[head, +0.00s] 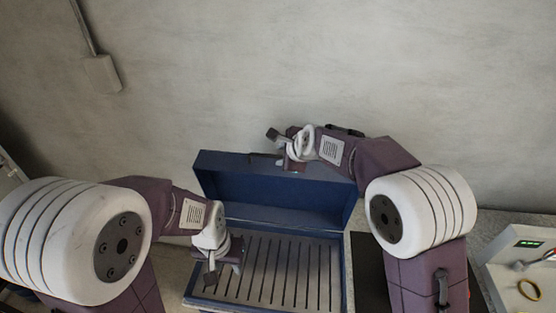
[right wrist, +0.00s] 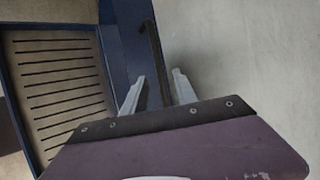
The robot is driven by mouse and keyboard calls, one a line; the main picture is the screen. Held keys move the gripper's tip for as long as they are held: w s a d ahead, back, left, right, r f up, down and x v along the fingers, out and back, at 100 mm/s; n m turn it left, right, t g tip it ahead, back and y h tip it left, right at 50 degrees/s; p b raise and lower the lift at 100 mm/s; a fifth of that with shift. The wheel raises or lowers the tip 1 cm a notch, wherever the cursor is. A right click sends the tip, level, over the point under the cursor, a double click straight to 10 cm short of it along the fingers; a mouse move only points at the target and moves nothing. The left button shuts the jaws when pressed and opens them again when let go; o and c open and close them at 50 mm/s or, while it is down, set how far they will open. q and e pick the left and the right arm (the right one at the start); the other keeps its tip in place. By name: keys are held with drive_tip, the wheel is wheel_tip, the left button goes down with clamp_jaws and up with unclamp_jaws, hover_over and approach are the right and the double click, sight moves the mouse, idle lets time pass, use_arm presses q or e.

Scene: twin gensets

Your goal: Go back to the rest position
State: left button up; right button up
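A blue metal box (head: 187,298) stands with its lid (head: 275,183) raised, against the grey wall; a slatted tray floor shows inside it. My right gripper (head: 280,142) is at the top edge of the raised lid. In the right wrist view its two pale fingers (right wrist: 158,92) stand apart, with a dark bar (right wrist: 151,50) along the lid edge showing between them; gaps show on both sides, and contact cannot be told. My left gripper (head: 210,277) hangs over the left part of the box, pointing down; its finger opening is too small to tell.
A pale panel (head: 517,257) with a green display stands at the right, with a yellow ring (head: 529,289) and a red-handled tool near it. A wall box (head: 101,74) with a conduit is at the upper left. The wall above the lid is clear.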

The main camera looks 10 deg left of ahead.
drive_tip(key=v, duration=0.3)
drive_tip(key=shift+s+d+r, duration=0.15)
drive_tip(key=shift+r, duration=0.05)
